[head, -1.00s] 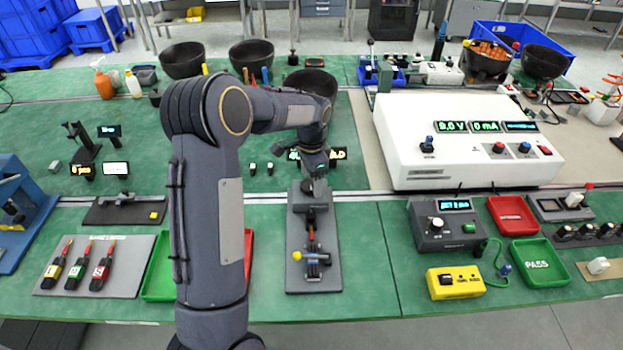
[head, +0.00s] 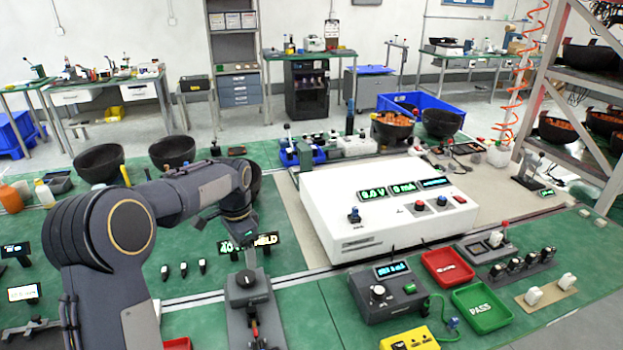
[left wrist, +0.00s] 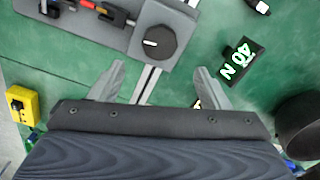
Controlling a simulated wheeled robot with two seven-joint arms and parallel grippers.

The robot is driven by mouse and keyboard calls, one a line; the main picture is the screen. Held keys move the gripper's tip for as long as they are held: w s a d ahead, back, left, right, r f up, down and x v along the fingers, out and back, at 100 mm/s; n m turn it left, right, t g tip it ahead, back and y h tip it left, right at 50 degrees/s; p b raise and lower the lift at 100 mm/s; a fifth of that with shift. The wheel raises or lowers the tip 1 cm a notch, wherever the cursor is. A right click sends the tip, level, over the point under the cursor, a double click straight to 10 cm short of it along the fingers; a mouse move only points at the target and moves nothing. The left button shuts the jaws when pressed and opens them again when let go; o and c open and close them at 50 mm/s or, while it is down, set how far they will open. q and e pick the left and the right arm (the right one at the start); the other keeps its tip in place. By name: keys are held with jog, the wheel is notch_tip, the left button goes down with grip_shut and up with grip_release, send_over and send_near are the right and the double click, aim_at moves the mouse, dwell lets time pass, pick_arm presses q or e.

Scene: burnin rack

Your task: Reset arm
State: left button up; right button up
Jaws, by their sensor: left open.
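My left arm comes in from the left in the head view and reaches over the green bench. My left gripper (left wrist: 157,85) shows in the left wrist view with its two fingers wide apart and nothing between them. Below it are green mat and a pale rail. A grey fixture plate (left wrist: 90,22) with a round dark knob (left wrist: 159,42) lies just ahead of the fingers. The same fixture shows in the head view (head: 248,300), under my arm's end. In the head view the left gripper is mostly hidden by its own wrist. My right gripper is not in view.
A white power unit (head: 385,210) stands right of my arm. A grey tester (head: 388,292), a red tray (head: 447,267) and a green PASS tray (head: 481,308) sit at the front right. Black bowls (head: 172,151) stand behind my arm. A small display (left wrist: 240,60) lies near the gripper.

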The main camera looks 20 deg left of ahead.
pick_arm(q)
jog(key=s+d+r+n+t+h, duration=0.15)
jog(key=s+r, duration=0.25)
jog(key=s, duration=0.4)
jog(key=s+d+r+n+t+h, duration=0.1)
jog(key=s+d+r+n+t, duration=0.2)
jog(key=s, duration=0.5)
jog(key=s+d+f+n, duration=0.1)
jog(key=s+d+n, duration=0.1)
jog(key=s, duration=0.5)
jog(key=s+d+f+n+t+h, duration=0.1)
jog(key=s+d+n, duration=0.2)
jog(key=s, duration=0.3)
jog(key=shift+s+d+f, duration=0.35)
jog(key=shift+s+d, duration=0.05)
jog(key=shift+d, duration=0.45)
dwell(0.7)
